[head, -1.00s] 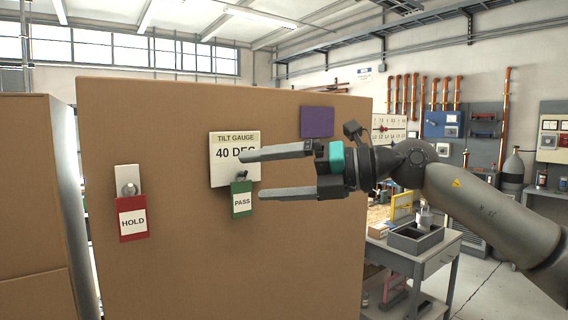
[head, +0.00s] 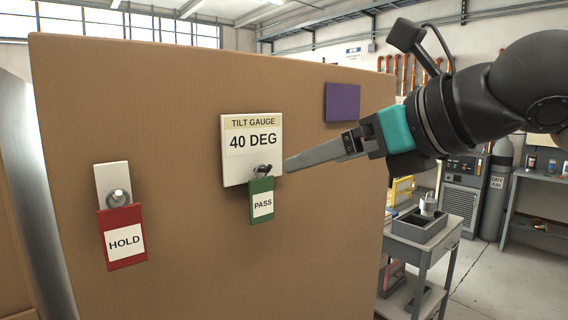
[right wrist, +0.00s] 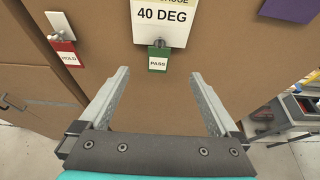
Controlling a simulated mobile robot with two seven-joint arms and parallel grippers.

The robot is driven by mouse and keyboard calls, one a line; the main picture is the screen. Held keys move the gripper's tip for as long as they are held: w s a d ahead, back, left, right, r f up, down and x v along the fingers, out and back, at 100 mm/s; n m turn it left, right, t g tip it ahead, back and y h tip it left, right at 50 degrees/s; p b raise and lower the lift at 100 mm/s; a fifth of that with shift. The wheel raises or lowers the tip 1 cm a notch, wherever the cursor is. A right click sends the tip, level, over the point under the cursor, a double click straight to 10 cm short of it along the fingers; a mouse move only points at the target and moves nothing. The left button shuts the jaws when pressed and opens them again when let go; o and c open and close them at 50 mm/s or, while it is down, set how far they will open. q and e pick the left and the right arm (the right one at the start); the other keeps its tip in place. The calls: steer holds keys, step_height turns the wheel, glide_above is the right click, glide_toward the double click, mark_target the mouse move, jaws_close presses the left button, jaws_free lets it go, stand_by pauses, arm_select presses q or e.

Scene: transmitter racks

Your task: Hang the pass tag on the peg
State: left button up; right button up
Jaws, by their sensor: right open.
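The green PASS tag (head: 262,200) hangs at a short dark peg (head: 263,169) at the lower edge of the white tilt gauge plate (head: 252,150), which reads 40 DEG. The tag hangs nearly straight and nothing grips it. My right gripper (head: 288,163) is just right of the peg in the head view, its fingers overlapping there. In the right wrist view my right gripper (right wrist: 160,73) is open and empty, and the PASS tag (right wrist: 158,62) shows beyond and between its fingertips. My left gripper is not in view.
A red HOLD tag (head: 124,238) hangs from a silver knob (head: 118,198) on a white plate at the left. A purple square (head: 342,102) is on the brown panel (head: 180,110) at upper right. A grey cart (head: 424,240) stands right of the panel.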

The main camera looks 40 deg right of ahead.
mark_target(262, 178)
steer(key=p+x, duration=0.3)
steer(key=x, duration=1)
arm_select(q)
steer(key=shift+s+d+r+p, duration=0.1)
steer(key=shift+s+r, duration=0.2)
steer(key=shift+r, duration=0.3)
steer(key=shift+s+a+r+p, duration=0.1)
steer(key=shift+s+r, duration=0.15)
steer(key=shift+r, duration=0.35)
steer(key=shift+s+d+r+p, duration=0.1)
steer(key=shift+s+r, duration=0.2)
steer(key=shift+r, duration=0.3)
arm_select(e)
steer(key=shift+w+a+f, duration=0.1)
steer(key=shift+w+f, duration=0.2)
steer(key=shift+w, duration=0.25)
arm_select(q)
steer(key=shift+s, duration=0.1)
arm_select(e)
steer(key=shift+c, duration=0.9)
steer(key=c, duration=1.2)
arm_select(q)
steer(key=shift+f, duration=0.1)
arm_select(e)
steer(key=shift+c, duration=0.2)
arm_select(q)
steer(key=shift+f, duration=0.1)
